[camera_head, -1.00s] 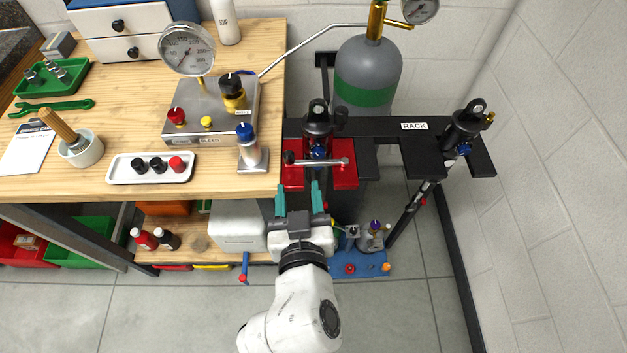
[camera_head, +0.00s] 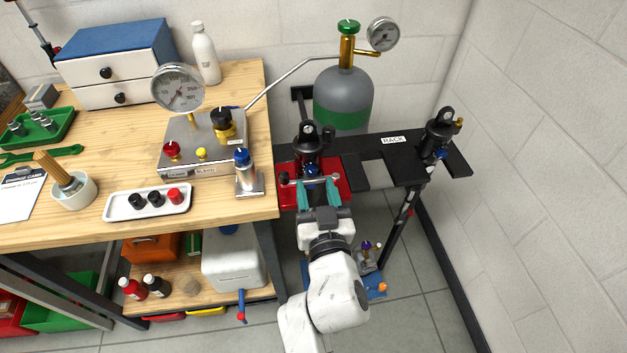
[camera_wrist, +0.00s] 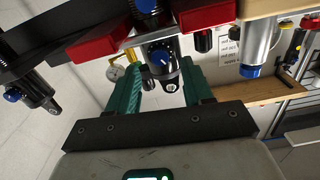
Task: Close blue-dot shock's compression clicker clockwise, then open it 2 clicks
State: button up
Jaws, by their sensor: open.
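A black shock (camera_head: 309,137) is held in a red vise (camera_head: 339,182) at the bench's right end. A second black shock (camera_head: 438,135), also with a blue knob (camera_head: 441,154), hangs in the rack at the right. I cannot make out a blue dot marking on either shock.
The black rack (camera_head: 390,150) runs right from the vise, before a grey gas cylinder (camera_head: 342,95). Left of the vise are a blue-topped silver cylinder (camera_head: 246,172), a gauge box (camera_head: 200,150) and a white tray (camera_head: 147,201).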

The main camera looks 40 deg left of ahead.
aim_at(312, 173)
jog(key=shift+x, duration=1.6)
grip_shut()
